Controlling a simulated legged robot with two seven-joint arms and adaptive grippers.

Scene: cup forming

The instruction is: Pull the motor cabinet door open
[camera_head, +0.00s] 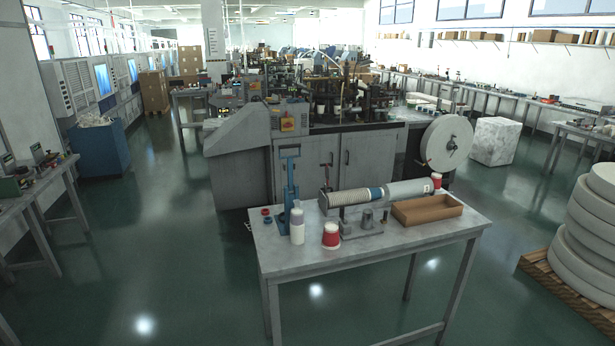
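A grey forming machine (238,140) stands in the middle of the view, beyond a work table. Its base has two grey cabinet doors side by side, a left door (303,172) and a right door (372,158). Both look shut. I cannot tell which one is the motor cabinet door. Neither of my grippers is in view.
The grey work table (285,259) stands between me and the doors, holding a blue lever tool (290,175), paper cups (331,236) and a brown tray (427,209). A pallet (552,268) with white rolls is at right. Green floor (165,240) is clear at left.

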